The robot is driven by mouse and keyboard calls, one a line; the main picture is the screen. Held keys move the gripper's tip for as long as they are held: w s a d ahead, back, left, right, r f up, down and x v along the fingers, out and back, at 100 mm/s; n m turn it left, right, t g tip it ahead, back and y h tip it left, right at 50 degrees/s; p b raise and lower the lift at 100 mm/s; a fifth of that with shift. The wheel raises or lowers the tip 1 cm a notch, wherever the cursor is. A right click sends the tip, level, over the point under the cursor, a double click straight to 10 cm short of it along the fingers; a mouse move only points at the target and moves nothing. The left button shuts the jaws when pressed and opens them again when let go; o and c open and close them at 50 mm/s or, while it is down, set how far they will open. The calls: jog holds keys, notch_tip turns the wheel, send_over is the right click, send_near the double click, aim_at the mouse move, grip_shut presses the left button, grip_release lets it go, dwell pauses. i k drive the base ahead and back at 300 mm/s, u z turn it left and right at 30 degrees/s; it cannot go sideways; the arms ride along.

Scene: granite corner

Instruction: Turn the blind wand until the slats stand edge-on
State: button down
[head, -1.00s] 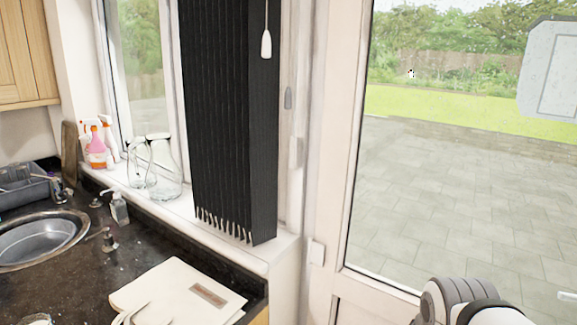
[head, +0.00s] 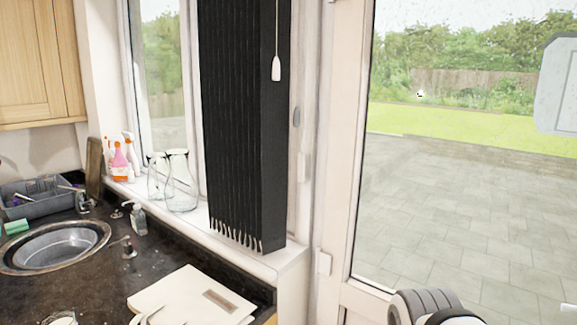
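The black vertical blind (head: 232,120) hangs in front of the window above the sill. Its dark slats stand close together, with pale tips along the bottom. A white wand handle (head: 276,68) hangs on a thin cord or rod at the blind's right side, near the top of the picture. Its upper end is out of view. A grey and white part of my arm shows at the bottom right, below and right of the blind. My gripper is not in view, so I cannot see it touching anything.
A dark worktop (head: 75,290) holds a round sink (head: 60,248), a grey dish rack (head: 40,197) and a white folder (head: 190,298). Glass jugs (head: 178,182) and spray bottles (head: 120,158) stand on the windowsill. A white glazed door (head: 335,150) is at right.

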aim_at(302, 154)
jog(key=i, duration=0.95)
